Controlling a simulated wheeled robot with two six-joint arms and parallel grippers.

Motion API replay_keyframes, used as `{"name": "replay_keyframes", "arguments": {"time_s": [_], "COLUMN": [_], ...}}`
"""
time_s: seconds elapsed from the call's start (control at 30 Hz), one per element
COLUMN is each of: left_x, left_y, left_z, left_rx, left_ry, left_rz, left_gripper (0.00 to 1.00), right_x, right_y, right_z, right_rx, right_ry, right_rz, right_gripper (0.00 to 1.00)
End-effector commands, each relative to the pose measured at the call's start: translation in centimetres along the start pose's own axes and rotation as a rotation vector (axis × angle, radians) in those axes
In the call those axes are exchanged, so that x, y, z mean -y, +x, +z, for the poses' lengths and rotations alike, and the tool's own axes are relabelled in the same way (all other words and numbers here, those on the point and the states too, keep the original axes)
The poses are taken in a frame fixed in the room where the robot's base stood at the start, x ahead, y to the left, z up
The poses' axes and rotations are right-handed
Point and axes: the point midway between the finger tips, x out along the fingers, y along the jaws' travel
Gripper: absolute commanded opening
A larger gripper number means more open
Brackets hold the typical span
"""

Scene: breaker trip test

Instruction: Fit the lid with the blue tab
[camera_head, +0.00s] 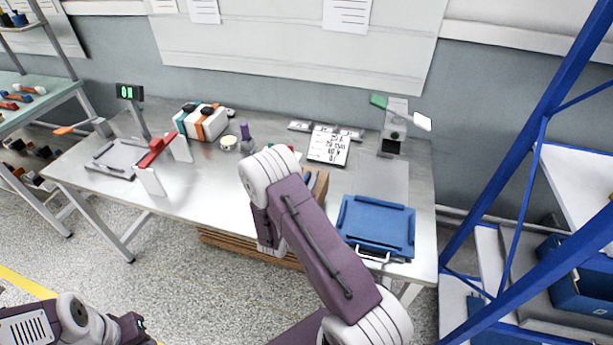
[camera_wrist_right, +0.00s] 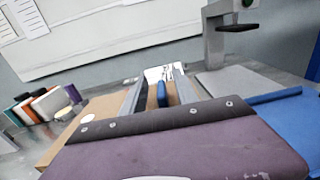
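My right gripper (camera_wrist_right: 157,95) shows in the right wrist view with its two grey fingers apart, over a brown surface. A small upright blue piece (camera_wrist_right: 161,94) stands between the fingers in that view, with space on both sides; I cannot tell if it is the lid's tab. In the head view my right arm hides the gripper and much of a brown box (camera_head: 318,184) on the table. No lid can be made out for certain. My left gripper (camera_head: 132,326) is at the bottom left, off the table, and its fingers are unclear.
A blue tray (camera_head: 372,222) with a metal handle lies at the table's front right. A grey stand (camera_head: 394,130) and a white marked sheet (camera_head: 328,146) are behind it. Striped boxes (camera_head: 204,122), a red-topped fixture (camera_head: 157,150) and a green display (camera_head: 130,92) occupy the left. A blue rack frame stands right.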

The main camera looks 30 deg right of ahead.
Motion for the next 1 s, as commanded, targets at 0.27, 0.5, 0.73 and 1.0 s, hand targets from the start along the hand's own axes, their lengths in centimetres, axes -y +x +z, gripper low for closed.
{"name": "replay_keyframes", "arguments": {"time_s": [0.27, 0.5, 0.73, 1.0], "left_x": [0.0, 0.0, 0.0, 0.0], "left_y": [0.7, 1.3, 1.3, 1.3], "left_z": [0.1, 0.1, 0.1, 0.1], "left_rx": [0.000, 0.000, 0.000, 0.000], "left_ry": [0.000, 0.000, 0.000, 0.000], "left_rz": [0.000, 0.000, 0.000, 0.000], "left_gripper": [0.36, 0.36, 0.36, 0.36], "right_x": [-0.2, -0.1, 0.0, 0.0], "right_y": [-3.6, -8.1, -9.1, -9.1], "right_z": [-0.3, -0.1, 0.0, 0.0], "right_rx": [-0.002, 0.000, 0.000, 0.000], "right_ry": [-0.002, -0.001, 0.000, 0.000], "right_rz": [0.007, 0.005, 0.000, 0.000], "right_gripper": [0.36, 0.36, 0.36, 0.36]}}
